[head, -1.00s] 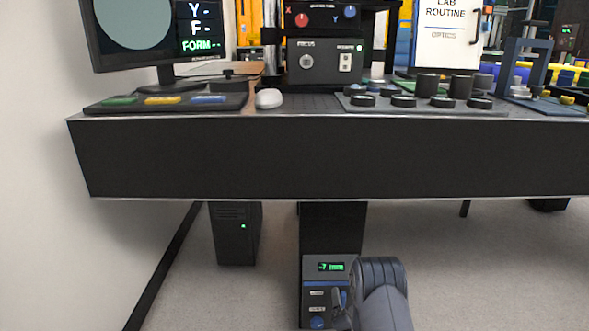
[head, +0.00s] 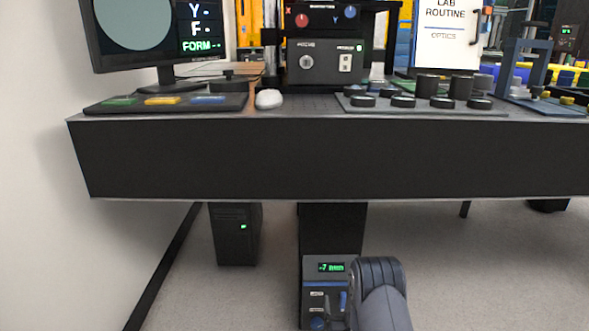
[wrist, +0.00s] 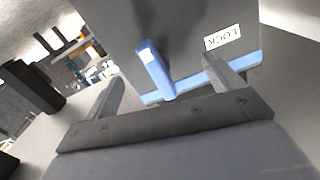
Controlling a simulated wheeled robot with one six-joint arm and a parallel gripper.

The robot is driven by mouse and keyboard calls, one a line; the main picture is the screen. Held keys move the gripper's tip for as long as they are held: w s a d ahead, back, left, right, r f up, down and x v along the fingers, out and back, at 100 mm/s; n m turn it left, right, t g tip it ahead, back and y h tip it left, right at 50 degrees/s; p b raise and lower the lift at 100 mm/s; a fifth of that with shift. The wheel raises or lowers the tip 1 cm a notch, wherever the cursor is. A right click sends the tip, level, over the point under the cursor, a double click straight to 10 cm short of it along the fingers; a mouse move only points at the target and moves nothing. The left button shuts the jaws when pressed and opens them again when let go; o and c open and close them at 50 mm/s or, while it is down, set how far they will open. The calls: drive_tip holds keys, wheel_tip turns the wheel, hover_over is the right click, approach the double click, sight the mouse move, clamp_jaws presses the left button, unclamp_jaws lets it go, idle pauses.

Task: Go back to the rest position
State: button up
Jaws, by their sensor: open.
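My gripper (wrist: 163,68) is open in the wrist view, one finger on each side of a blue lever (wrist: 156,72). The lever stands between the fingers with a gap on both sides, and nothing is gripped. Behind it is a grey panel (wrist: 185,28) with a white label that reads LOCK upside down.
The bench (head: 320,158) stands above the box, its front panel overhanging. A computer tower (head: 236,235) stands on the floor to the left. Floor to the right is clear.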

drive_tip(key=shift+n, duration=0.8)
drive_tip(key=shift+s+p, duration=0.5)
drive_tip(key=shift+s, duration=1.35)
drive_tip(key=shift+a+r, duration=0.1)
